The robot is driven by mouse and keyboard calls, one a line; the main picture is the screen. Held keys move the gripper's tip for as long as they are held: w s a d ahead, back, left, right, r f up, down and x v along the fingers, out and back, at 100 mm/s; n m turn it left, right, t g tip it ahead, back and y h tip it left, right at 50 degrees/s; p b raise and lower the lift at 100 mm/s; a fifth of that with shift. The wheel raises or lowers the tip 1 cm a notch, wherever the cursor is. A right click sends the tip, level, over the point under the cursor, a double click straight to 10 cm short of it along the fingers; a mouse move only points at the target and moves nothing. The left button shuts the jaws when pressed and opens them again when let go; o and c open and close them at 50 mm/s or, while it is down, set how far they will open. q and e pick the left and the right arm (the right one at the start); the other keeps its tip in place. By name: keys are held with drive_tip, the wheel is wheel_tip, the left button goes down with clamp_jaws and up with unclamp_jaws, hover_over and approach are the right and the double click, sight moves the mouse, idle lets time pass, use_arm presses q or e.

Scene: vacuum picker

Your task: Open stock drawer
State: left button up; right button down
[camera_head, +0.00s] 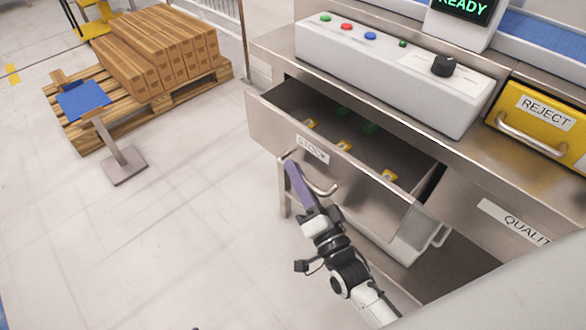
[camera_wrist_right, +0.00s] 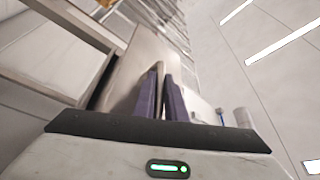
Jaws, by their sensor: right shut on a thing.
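The stock drawer (camera_head: 268,126) is a steel drawer with a "STOCK" label, pulled partly out of the bench in the head view. Yellow and green items (camera_head: 343,146) lie inside it. Its curved bar handle (camera_head: 324,190) is on the front. My right gripper (camera_head: 290,166), with purple fingers, is at the left part of this handle and shut on it. My left gripper is not in view.
A control box (camera_head: 390,75) with coloured buttons and a knob stands on the bench. A yellow "REJECT" drawer (camera_head: 545,118) and a "QUALITY" drawer front (camera_head: 480,205) are to the right. A pallet of boxes (camera_head: 155,50) and a stand with a blue top (camera_head: 83,100) are left. The floor in front is clear.

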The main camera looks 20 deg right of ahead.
drive_tip(key=c, duration=2.1)
unclamp_jaws()
drive_tip(key=shift+s, duration=0.1)
drive_tip(key=v, duration=1)
drive_tip(key=shift+s, duration=0.1)
